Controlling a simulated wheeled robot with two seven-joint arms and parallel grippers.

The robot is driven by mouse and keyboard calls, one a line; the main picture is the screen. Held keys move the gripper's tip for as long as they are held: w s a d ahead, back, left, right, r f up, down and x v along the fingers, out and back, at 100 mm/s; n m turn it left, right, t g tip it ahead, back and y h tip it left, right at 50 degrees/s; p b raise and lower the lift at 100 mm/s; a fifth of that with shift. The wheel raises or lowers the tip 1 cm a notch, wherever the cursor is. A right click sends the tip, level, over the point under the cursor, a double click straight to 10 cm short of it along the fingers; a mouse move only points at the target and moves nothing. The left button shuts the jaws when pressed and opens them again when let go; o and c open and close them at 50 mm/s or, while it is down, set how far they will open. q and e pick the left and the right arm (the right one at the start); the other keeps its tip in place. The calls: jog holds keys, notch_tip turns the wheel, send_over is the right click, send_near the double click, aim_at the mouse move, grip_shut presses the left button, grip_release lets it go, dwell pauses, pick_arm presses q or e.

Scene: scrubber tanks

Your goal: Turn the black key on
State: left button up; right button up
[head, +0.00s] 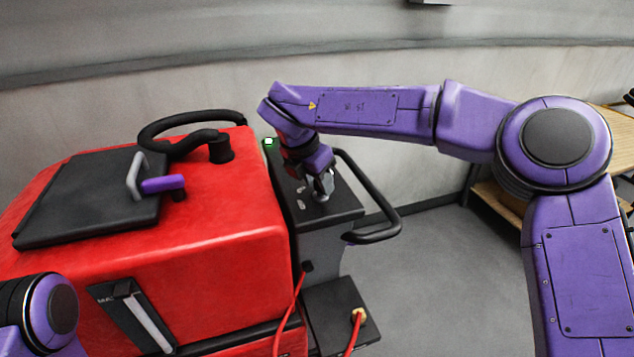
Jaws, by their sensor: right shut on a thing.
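The red floor scrubber (215,265) stands at the left and centre, with a black control panel (338,207) at its right end. My right gripper (322,192) points down onto this panel, its grey fingers shut at the panel's surface. The black key is hardly to be made out; the fingers cover the spot where they grip it. I cannot tell the key's angle. My left arm shows only as a purple joint at the lower left; its gripper is out of view.
A black handlebar (383,228) loops out right of the panel. Red cables (297,305) hang below. A wooden shelf (497,205) stands right; grey floor between is clear.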

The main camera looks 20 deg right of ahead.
jog(key=shift+w+d, duration=0.1)
jog(key=shift+d, duration=0.05)
jog(key=o, duration=0.9)
jog(key=shift+o, duration=0.7)
jog(key=shift+w+d+f, duration=0.1)
jog(key=shift+d+f, duration=0.05)
jog(key=shift+d, duration=0.05)
jog(key=b+v, duration=0.1)
jog(key=v, duration=0.9)
jog(key=shift+r, duration=0.3)
